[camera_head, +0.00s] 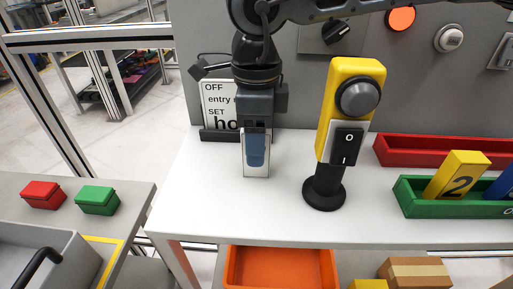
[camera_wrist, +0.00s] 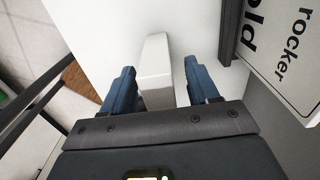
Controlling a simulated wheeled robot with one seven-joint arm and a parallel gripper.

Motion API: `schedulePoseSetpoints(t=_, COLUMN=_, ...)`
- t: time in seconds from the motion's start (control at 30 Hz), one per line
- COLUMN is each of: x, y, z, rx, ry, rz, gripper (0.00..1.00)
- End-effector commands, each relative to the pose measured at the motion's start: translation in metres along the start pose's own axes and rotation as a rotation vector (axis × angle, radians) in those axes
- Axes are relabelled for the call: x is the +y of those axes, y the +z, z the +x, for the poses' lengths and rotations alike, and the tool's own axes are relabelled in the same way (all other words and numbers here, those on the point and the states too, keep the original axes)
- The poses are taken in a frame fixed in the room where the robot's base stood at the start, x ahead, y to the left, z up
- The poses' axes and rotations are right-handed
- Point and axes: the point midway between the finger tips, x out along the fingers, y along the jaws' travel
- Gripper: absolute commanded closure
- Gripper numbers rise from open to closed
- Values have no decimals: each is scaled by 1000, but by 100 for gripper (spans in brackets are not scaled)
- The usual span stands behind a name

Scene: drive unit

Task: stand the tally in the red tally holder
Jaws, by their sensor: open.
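A white upright block (camera_head: 256,173), which looks like a tally, stands on the white table under my arm; no number shows on it. My gripper (camera_head: 256,152) is open and pointed down around it. In the wrist view my gripper (camera_wrist: 162,86) has one blue finger on each side of the white block (camera_wrist: 156,60), with gaps visible. The red tally holder (camera_head: 425,151) lies at the back right, with no tally visible in it. A yellow tally (camera_head: 457,176) marked 2 and a partly cut-off blue tally (camera_head: 500,184) stand in the green holder (camera_head: 425,209) in front of it.
A yellow switch post (camera_head: 325,118) with a black rocker stands between my gripper and the holders. A sign (camera_head: 216,98) stands behind my gripper, also close by at right in the wrist view (camera_wrist: 285,50). An orange bin (camera_head: 280,268) is below the table edge.

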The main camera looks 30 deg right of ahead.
Motion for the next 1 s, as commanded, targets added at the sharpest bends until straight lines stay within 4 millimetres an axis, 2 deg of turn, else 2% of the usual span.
schedulePoseSetpoints(t=0.1, x=0, y=0, z=7, rx=-1, ry=-1, rz=-1, gripper=40)
schedulePoseSetpoints(t=0.33, x=0, y=0, z=8, rx=-1, ry=-1, rz=-1, gripper=41)
schedulePoseSetpoints(t=0.9, x=0, y=0, z=7, rx=-1, ry=-1, rz=-1, gripper=96)
schedulePoseSetpoints(t=1.0, x=0, y=0, z=7, rx=-1, ry=-1, rz=-1, gripper=100)
